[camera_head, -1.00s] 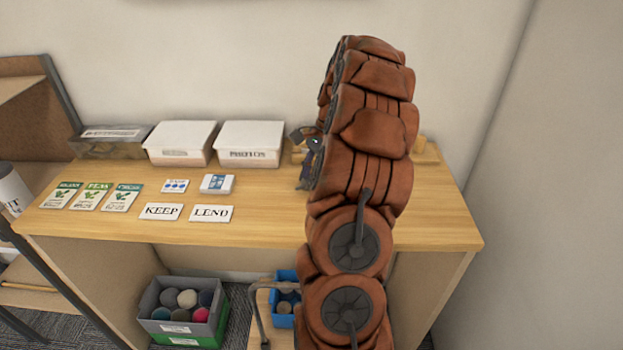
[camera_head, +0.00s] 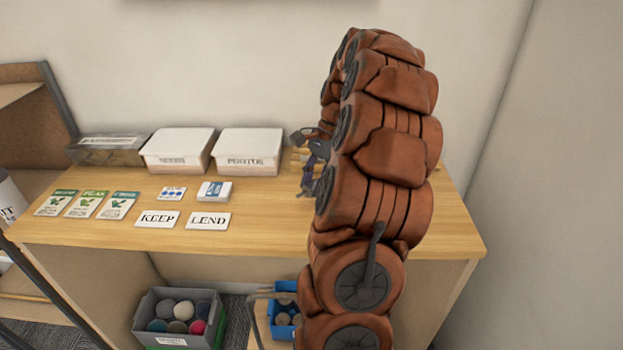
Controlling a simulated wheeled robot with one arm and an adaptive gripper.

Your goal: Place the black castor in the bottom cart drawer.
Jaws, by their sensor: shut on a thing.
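My gripper (camera_head: 309,182) is small and dark in the head view, at the left side of my arm and over the back right part of the desk. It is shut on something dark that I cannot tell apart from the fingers. I cannot make out the black castor with certainty. Below the desk, a light wooden unit (camera_head: 262,325) with a grey bar handle shows in part. It may be the cart, but its drawers cannot be told. My arm hides its right side.
The wooden desk (camera_head: 265,232) bears two white lidded boxes, a clear box, seed packets and KEEP and LEND cards. A wooden item behind my arm is mostly hidden. Below are a grey bin (camera_head: 180,312) of balls and a blue bin (camera_head: 284,312). A wall stands right.

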